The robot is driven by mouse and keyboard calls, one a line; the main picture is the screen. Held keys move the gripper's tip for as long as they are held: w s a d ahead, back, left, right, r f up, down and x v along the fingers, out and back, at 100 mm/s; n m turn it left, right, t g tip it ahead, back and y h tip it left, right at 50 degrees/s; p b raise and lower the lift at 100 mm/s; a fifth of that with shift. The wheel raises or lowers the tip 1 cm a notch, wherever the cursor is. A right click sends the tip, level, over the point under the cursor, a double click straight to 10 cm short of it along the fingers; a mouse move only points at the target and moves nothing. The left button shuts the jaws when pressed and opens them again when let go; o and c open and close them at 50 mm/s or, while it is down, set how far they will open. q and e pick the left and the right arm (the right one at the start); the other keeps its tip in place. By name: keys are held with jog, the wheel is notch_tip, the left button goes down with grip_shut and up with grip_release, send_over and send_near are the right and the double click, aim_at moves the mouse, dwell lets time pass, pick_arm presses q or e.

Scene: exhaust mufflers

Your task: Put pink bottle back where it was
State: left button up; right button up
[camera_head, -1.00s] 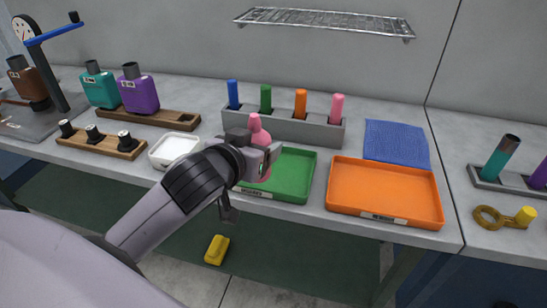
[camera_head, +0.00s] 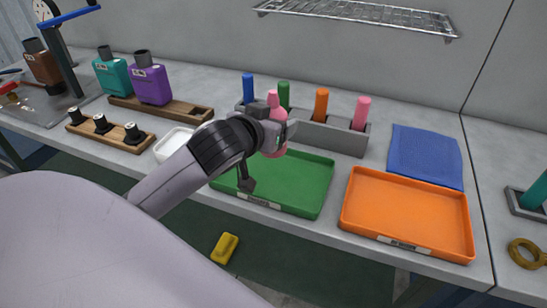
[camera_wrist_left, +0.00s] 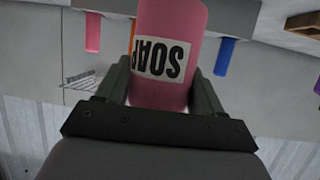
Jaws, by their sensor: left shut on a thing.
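The pink bottle (camera_head: 273,140) is held upright in my left gripper (camera_head: 278,130), above the back left part of the green tray (camera_head: 300,192). In the left wrist view the pink bottle (camera_wrist_left: 169,25) fills the middle, and its white label reads SOAP upside down. The gripper fingers (camera_wrist_left: 162,88) close on both its sides. In the head view my arm and wrist hide part of the bottle and the left side of the green tray. The visible part of the green tray is empty. My right gripper is in neither view.
Behind the tray a grey holder (camera_head: 335,136) carries blue, green, orange and pink cylinders. An empty orange tray (camera_head: 405,215) and a blue cloth (camera_head: 425,156) lie to the right. A white dish (camera_head: 176,144) and wooden racks stand left. A yellow block (camera_head: 225,248) lies below the bench.

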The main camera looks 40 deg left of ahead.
pick_arm(q)
notch_tip(320, 180, down, 8)
jog(key=shift+f+b, duration=0.1)
jog(key=shift+b, duration=0.5)
jog(key=shift+f, duration=0.15)
jog(key=o, duration=1)
jog(key=shift+o, duration=0.2)
